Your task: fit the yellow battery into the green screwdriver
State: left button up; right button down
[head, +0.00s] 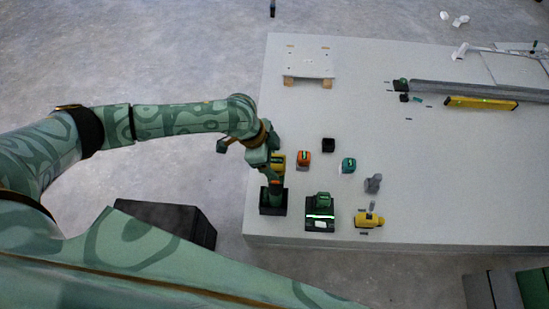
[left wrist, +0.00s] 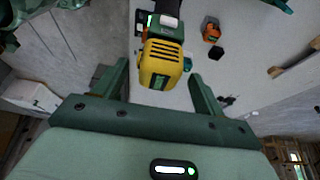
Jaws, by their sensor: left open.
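The yellow battery (head: 278,160) is at the top end of the green screwdriver (head: 273,188), which stands upright in a black holder (head: 272,210) at the table's left front edge. In the left wrist view the battery (left wrist: 160,62) shows its vented yellow end, against a green and grey part of the tool with a dark section beyond. I cannot tell whether it is fully seated. My left gripper (head: 268,156) is at the battery. Its fingers (left wrist: 159,72) are open, one on each side of the battery, with gaps visible. My right gripper is not in view.
A green charger (head: 320,212) and a yellow tool (head: 368,219) stand just right of the holder. An orange battery (head: 303,158), black block (head: 328,144), teal battery (head: 348,165) and grey object (head: 373,184) stand behind. The table's middle right is clear.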

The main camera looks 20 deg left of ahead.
pick_arm(q)
jog(key=p+v, duration=0.5)
jog(key=v, duration=1)
jog(key=shift+p, duration=0.3)
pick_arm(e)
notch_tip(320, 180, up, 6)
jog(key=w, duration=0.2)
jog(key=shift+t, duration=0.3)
pick_arm(q)
jog(key=shift+f, duration=0.1)
